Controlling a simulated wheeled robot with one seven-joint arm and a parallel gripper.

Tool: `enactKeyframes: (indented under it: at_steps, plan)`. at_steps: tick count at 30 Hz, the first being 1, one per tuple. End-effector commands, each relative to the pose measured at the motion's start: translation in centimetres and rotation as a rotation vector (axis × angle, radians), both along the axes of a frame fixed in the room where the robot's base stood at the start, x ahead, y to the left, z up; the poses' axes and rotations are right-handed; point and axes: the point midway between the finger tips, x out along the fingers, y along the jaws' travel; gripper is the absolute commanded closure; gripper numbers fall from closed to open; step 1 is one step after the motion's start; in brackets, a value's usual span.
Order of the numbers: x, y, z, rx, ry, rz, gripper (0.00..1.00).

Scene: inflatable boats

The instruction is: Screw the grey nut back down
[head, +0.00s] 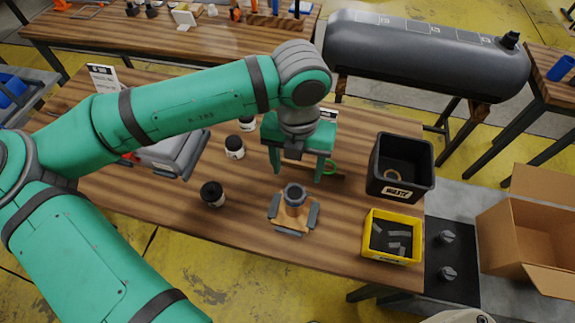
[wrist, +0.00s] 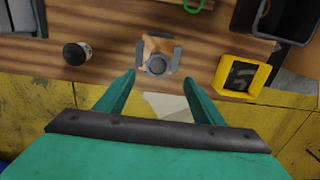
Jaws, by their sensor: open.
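The grey nut (head: 294,191) sits on top of an orange-brown piece (head: 291,215) held between grey clamp blocks on the wooden table. In the wrist view the grey nut (wrist: 156,65) shows as a ring from above, ahead of and between the fingers. My gripper (head: 297,176) is open and empty, above and behind the nut in the head view, apart from it. In the wrist view my gripper (wrist: 160,82) shows both green fingers spread wide. Whether the nut is fully seated cannot be told.
A black waste bin (head: 400,168) with a ring inside and a yellow bin (head: 392,238) with grey pieces stand to the right. Several dark jars (head: 213,194) stand left. A green ring (head: 329,168) lies behind the gripper. Bare wood (head: 250,215) surrounds the clamp's left side.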

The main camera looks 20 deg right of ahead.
Motion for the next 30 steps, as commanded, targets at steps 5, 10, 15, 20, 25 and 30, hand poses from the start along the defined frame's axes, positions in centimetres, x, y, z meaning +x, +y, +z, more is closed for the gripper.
enactKeyframes:
  at_steps: [5,10,15,20,25,30]
  plan:
    - [-0.1,0.4,-0.4,0.024,0.004,-0.011,0.38]
    - [-0.1,0.2,-2.0,0.023,0.005,-0.012,0.38]
    - [-0.1,0.3,-4.1,0.022,0.004,-0.010,0.38]
    - [-0.1,0.4,-6.2,0.021,0.005,-0.008,0.38]
    - [-0.1,0.3,-8.1,0.018,0.006,-0.008,0.38]
    - [-0.1,0.4,-9.4,0.019,0.004,-0.007,0.38]
